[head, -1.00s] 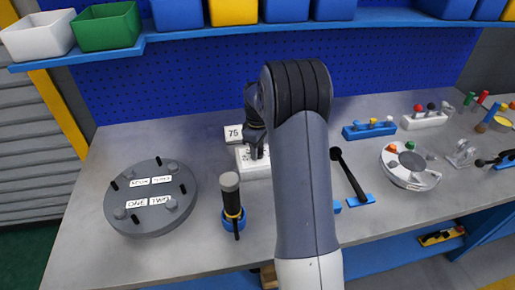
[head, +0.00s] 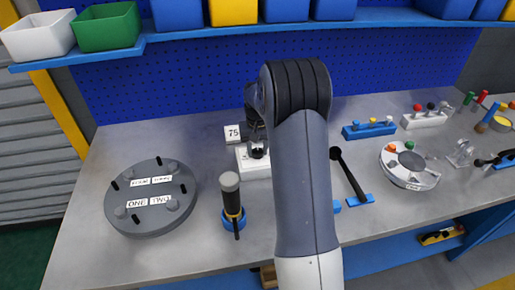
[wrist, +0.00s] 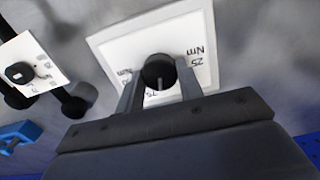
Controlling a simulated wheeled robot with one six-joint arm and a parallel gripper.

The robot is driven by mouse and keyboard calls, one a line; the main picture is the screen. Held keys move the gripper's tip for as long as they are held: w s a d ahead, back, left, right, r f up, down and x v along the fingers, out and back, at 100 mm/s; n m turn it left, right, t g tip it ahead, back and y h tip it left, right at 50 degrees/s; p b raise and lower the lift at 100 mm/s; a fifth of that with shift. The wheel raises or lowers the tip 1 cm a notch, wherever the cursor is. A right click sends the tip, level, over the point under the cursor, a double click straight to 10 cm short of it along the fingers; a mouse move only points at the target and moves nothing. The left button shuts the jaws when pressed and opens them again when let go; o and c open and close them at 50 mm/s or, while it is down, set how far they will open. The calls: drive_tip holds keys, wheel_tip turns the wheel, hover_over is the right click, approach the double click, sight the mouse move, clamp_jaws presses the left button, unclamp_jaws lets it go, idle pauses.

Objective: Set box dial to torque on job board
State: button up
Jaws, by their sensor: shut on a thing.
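The box dial is a white square box with a black round knob (wrist: 158,70) on its face. In the wrist view the face (wrist: 125,42) shows "25 Nm" at the right and a partly hidden "75" below the knob. The knob's pale mark points down, toward the "75". My gripper (wrist: 159,84) is shut on the knob, one finger on each side. In the head view the white box (head: 244,160) stands at the table's middle, partly hidden by my gripper (head: 257,151) and arm. A small white sign (head: 232,133) reading "75" stands behind it.
A grey round flanged cover (head: 150,222) with several studs lies at left. A black-handled tool (head: 230,192) stands upright in a blue holder (head: 234,224) in front of the box. A black lever (head: 350,175) and a white round housing (head: 409,180) are at right.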

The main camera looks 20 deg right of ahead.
sight(258, 151)
drive_tip(key=shift+m, duration=1.2)
drive_tip(key=o, duration=1)
wheel_tip(258, 151, up, 11)
drive_tip(key=shift+f, duration=0.15)
wheel_tip(258, 151, down, 11)
drive_tip(key=shift+r, duration=0.1)
